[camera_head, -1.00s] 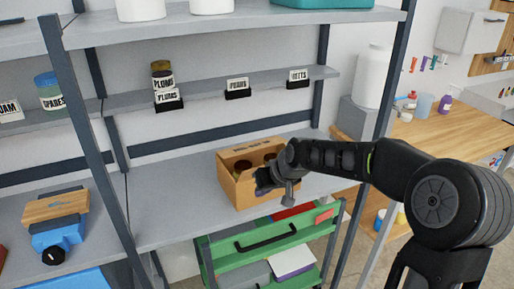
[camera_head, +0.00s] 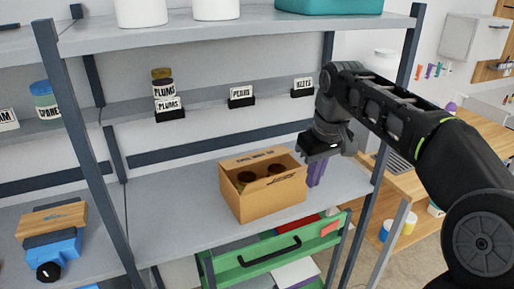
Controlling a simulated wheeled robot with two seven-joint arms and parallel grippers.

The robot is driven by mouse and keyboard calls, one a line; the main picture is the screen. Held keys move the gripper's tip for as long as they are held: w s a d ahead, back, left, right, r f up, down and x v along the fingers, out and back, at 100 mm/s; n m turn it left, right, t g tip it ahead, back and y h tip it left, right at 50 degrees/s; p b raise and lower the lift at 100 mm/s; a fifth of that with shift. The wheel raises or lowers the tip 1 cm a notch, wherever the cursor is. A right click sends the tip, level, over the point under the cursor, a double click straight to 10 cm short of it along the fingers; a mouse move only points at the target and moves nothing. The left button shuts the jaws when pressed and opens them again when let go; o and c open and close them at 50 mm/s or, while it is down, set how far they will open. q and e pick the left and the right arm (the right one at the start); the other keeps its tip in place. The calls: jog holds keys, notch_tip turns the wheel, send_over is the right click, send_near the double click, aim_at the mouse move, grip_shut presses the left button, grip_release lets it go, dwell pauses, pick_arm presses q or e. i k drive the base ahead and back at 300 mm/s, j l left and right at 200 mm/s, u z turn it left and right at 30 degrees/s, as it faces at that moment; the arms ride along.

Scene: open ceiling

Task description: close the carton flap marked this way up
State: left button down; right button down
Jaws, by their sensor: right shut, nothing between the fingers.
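An open brown carton (camera_head: 265,204) stands on the grey middle shelf. Its marked flap (camera_head: 258,158) stands up along the back edge, with small dark print that is hard to read. Two dark-lidded jars, a left one (camera_head: 246,178) and a right one (camera_head: 277,170), sit inside the carton. My right gripper (camera_head: 315,178) is just right of the carton, with its purple fingers pointing down. It is shut and empty, and appears apart from the carton. My left gripper is not in view.
The shelf (camera_head: 170,215) is clear left of the carton. A plums jar (camera_head: 163,84) and labels stand on the ledge behind. Shelf posts rise at left (camera_head: 85,150) and right (camera_head: 392,120). A green drawer unit (camera_head: 255,262) is below.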

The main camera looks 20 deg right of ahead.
aim_at(228, 165)
jog(key=i, duration=0.85)
